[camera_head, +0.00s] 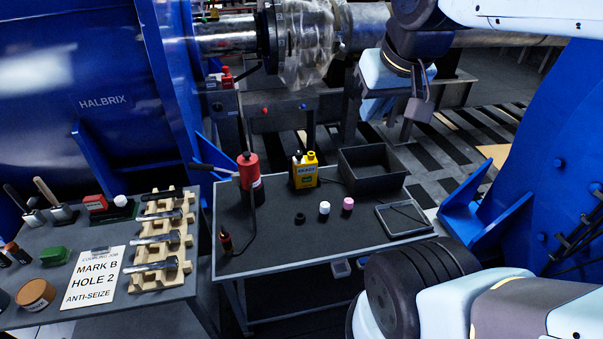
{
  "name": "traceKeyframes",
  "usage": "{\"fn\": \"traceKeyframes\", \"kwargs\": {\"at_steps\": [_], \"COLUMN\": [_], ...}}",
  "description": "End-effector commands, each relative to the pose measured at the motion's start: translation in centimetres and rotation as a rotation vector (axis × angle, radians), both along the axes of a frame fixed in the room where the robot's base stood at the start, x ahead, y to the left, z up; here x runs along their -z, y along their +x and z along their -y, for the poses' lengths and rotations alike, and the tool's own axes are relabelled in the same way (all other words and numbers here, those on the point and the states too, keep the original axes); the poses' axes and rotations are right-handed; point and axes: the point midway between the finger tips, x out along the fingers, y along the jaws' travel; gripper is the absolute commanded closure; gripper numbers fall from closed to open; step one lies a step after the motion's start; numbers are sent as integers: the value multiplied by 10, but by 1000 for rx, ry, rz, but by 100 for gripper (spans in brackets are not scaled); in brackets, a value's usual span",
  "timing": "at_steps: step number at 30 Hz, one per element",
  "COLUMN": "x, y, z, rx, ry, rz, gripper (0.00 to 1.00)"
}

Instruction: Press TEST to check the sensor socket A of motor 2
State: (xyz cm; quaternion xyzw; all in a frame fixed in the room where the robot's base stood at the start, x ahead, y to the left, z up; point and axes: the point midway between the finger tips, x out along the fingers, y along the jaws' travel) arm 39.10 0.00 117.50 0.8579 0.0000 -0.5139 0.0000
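A yellow box-shaped device (304,176) stands on the dark middle table, with a small dark screen that seems to read READY. A TEST button cannot be made out on it. A large blue machine (105,65) marked HALBRIX is at the left, and another blue machine (560,150) is at the right; no motor number is readable. No socket marked A can be made out. My gripper (421,101) hangs at the upper right, above and to the right of the yellow device and well apart from it. Its finger opening is too small and dark to judge.
The middle table (290,240) also carries a red bottle-like tool (249,170), an open dark bin (372,170), small caps (324,209) and a shallow tray (403,219). The left table holds bolts on a wooden rack (165,235) and a sign (93,278). A shaft runs behind.

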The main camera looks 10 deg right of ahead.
Motion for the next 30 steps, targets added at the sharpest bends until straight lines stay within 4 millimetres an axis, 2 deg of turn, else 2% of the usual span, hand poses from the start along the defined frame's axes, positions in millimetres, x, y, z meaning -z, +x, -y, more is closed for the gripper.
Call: {"fn": "traceKeyframes", "kwargs": {"at_steps": [3,30], "x": [0,0], "y": [0,0], "z": [0,0], "rx": [0,0], "ry": [0,0], "rz": [0,0], "gripper": [100,100]}}
